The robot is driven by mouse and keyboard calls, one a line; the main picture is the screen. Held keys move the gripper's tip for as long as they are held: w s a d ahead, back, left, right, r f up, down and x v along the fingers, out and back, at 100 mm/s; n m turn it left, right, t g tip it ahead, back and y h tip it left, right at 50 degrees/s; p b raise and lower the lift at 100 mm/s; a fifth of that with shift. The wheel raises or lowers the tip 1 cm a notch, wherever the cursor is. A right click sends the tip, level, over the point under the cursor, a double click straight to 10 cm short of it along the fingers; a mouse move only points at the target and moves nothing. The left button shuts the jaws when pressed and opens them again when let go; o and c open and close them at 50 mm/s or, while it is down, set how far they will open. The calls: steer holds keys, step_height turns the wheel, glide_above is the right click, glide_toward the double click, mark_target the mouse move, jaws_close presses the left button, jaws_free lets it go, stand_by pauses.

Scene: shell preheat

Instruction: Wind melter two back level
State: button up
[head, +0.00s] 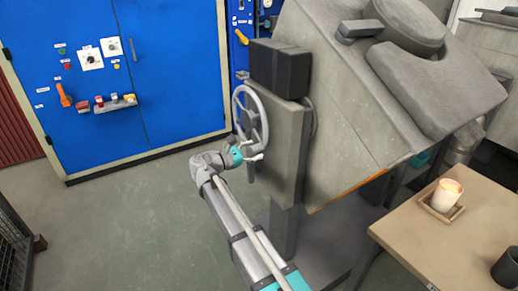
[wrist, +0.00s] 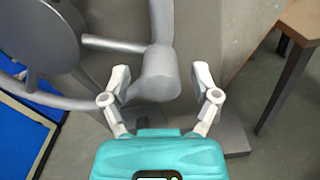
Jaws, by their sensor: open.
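The melter (head: 375,120) is a big grey box with a lid, and its body stands tilted. A grey handwheel (head: 262,118) sits upright on the melter's side plate. In the wrist view the handwheel (wrist: 52,45) fills the upper left, and its thick grey crank handle (wrist: 160,75) points toward me. My gripper (head: 257,158) is at the wheel's lower edge. In the wrist view my gripper (wrist: 160,85) is open, with a fingertip on each side of the handle's end. Gaps show on both sides. No label on the melter is legible.
A blue control cabinet (head: 165,70) with knobs and an orange handle stands behind on the left. The floor left of my arm is clear.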

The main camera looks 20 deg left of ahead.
steer(key=shift+x, duration=1.05)
jaws_close()
